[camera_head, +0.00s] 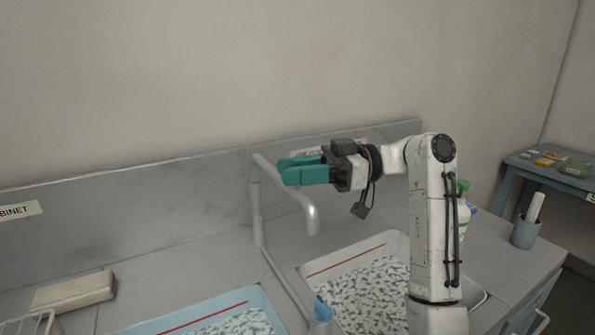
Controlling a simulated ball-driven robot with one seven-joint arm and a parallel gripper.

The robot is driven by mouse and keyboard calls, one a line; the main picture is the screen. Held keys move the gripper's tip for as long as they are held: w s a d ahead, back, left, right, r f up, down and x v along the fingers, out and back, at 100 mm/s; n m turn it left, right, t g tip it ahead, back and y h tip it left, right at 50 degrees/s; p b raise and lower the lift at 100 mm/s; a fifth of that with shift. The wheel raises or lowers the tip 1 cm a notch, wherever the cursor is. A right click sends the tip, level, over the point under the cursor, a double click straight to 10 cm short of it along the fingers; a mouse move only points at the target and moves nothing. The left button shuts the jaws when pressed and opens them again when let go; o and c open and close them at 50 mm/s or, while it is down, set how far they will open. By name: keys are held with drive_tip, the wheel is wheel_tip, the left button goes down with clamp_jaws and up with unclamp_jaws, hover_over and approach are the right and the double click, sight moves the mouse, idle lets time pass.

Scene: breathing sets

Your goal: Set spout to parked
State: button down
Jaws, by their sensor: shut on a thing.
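The grey tubular spout (298,196) extends from its upright pipe (256,215) at the back of the counter. Its downturned end shows near the back left corner of the right basin (397,245). My gripper (285,170), with teal fingers, comes from the right and is shut on the spout near its upper part. The fingers cover part of the spout, so the exact contact is hidden. A label (303,153) on the backsplash is partly hidden behind my gripper and cannot be read.
A blue-rimmed basin (263,295) lies at front left; both basins hold speckled material. A blue-topped object (322,311) stands between them. A beige block (73,292) lies left. A bottle (463,212) and a blue cup (524,232) stand right, beyond my arm.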

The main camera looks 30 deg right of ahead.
drive_tip(key=c, duration=0.9)
unclamp_jaws()
drive_tip(key=shift+c, duration=0.2)
drive_tip(key=b+v, duration=0.2)
drive_tip(key=v, duration=0.8)
drive_tip(key=shift+d, duration=0.4)
drive_tip(key=shift+s+f, duration=0.1)
drive_tip(key=shift+s, duration=0.05)
